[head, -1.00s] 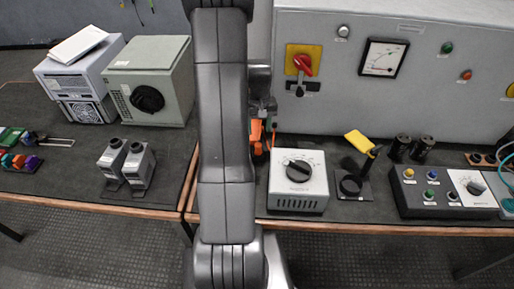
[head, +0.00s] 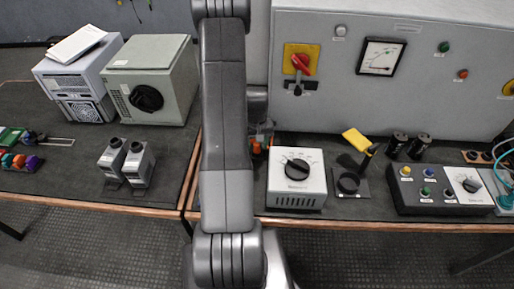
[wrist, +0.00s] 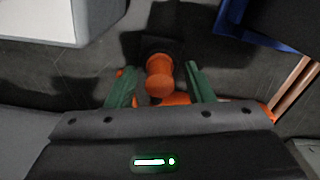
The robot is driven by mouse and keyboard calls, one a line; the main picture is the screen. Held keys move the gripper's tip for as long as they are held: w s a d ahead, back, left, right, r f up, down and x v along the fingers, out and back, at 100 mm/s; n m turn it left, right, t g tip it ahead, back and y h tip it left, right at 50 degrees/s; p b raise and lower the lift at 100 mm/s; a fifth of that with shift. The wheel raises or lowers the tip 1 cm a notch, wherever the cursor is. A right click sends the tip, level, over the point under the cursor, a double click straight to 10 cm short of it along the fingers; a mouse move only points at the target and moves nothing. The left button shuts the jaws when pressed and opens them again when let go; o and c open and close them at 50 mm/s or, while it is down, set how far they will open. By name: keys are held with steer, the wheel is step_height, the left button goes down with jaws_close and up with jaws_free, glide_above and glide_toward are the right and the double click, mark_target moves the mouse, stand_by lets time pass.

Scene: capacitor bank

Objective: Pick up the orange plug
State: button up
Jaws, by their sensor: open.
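The orange plug (wrist: 160,77) stands in the middle of the wrist view, its rounded end toward the camera and a dark base behind it. My gripper (wrist: 161,70) is open, with one green finger on each side of the plug and a gap visible on both sides. More orange shows beneath the gripper body, mostly hidden by it. In the head view the plug (head: 256,148) is a small orange patch beside my arm, largely covered by my gripper (head: 262,129).
A white box with a black dial (head: 297,178) stands close to the right of the plug; its corner shows in the wrist view (wrist: 70,22). A blue-edged dark object (wrist: 262,28) lies at the wrist view's upper right. The grey cabinet (head: 400,100) rises behind.

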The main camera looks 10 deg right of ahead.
steer(key=c, duration=1)
steer(key=shift+r, duration=0.1)
